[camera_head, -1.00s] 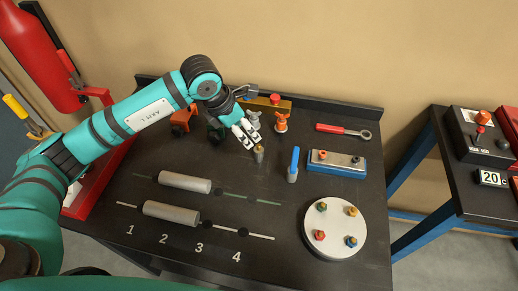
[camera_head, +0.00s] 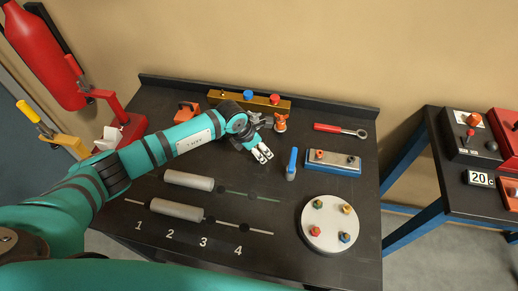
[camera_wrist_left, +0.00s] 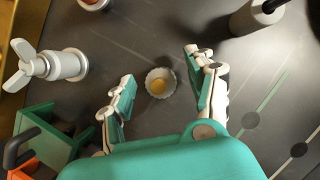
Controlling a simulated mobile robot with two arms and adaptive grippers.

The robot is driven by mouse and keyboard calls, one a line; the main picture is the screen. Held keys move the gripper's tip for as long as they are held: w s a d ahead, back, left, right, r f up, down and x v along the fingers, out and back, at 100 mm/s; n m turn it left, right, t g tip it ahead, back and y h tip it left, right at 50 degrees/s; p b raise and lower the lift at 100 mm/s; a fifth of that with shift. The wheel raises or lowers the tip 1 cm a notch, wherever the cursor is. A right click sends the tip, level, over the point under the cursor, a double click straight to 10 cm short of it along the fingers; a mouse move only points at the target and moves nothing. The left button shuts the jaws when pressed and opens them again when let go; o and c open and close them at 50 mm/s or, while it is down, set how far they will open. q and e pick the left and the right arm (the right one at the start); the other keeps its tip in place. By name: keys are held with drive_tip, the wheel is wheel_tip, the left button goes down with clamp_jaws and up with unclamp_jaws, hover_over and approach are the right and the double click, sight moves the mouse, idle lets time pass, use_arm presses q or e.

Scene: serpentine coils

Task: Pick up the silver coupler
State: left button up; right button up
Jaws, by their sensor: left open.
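The silver coupler (camera_wrist_left: 160,82), which I take to be the small scalloped silver piece with a brass-coloured centre, stands on the dark bench in the left wrist view. My left gripper (camera_wrist_left: 160,68) is open above it. One finger is on each side, with a gap between each finger and the coupler. In the head view the left gripper (camera_head: 262,153) points down over the bench middle and hides the coupler. A silver winged fitting (camera_wrist_left: 55,65) stands left of the fingers in the wrist view. My right gripper is not in view.
A blue-handled piece (camera_head: 291,165) stands close right of the gripper. Grey cylinders (camera_head: 178,209) lie in front. A round white plate (camera_head: 330,236) with coloured knobs and a blue block (camera_head: 333,167) are to the right.

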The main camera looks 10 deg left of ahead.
use_arm(q)
drive_tip(key=shift+f, duration=0.1)
drive_tip(key=shift+c, duration=0.2)
clamp_jaws()
